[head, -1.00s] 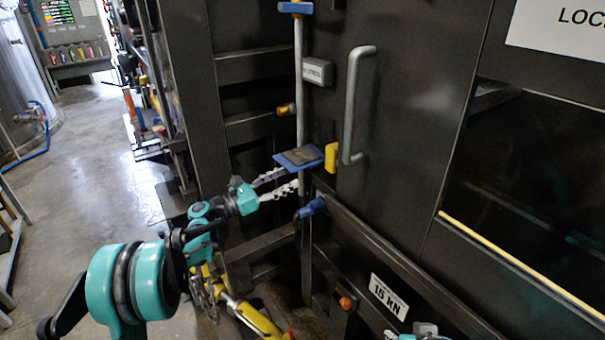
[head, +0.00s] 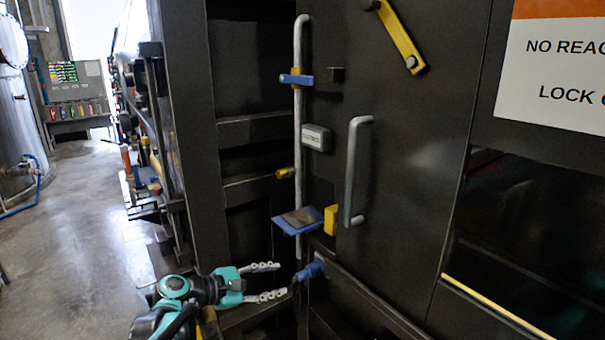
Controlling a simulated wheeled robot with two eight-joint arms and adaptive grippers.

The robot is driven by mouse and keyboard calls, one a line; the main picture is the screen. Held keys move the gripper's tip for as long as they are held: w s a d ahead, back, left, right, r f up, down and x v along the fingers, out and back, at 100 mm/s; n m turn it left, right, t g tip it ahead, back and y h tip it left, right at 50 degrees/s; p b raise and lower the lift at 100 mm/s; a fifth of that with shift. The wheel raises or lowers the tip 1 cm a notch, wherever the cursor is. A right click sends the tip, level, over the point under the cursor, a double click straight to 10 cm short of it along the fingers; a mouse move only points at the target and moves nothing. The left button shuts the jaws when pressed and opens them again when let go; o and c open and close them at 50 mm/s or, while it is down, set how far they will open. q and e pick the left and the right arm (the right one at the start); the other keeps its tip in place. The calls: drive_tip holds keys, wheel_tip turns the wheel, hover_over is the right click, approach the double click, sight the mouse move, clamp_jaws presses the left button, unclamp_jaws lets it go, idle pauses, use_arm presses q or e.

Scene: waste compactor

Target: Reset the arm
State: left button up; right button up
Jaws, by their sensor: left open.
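My left gripper (head: 278,280) is low in the middle of the head view, its two grey fingers apart and pointing right, with nothing between them. It is in front of the compactor's frame, below a blue plate (head: 299,221) and just left of a blue knob (head: 310,270). The lower fingertip looks close to the knob; I cannot tell whether it touches. My left arm (head: 172,300) comes in from the bottom left. My right gripper is not in view.
The dark compactor door (head: 400,80) has a grey vertical handle (head: 356,170) and a yellow bar (head: 398,36). A vertical rod (head: 299,130) runs left of it. A white sign (head: 555,85) is at upper right. Open concrete floor (head: 75,230) lies at left.

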use_arm(q)
drive_tip(key=s+a+f+m+y, duration=0.3)
drive_tip(key=s+m, duration=0.3)
drive_tip(key=s, duration=0.3)
drive_tip(key=s+a+f+m+g+y, duration=0.1)
drive_tip(key=s+a+f+m+y, duration=0.2)
drive_tip(key=s+m, duration=0.3)
drive_tip(key=s+a+f+m+y, duration=0.3)
drive_tip(key=s+f+m+y, duration=0.1)
drive_tip(key=s, duration=0.7)
drive_tip(key=shift+s+f+m+y, duration=0.2)
drive_tip(key=shift+s+m+y, duration=0.2)
drive_tip(key=shift+m+y, duration=0.45)
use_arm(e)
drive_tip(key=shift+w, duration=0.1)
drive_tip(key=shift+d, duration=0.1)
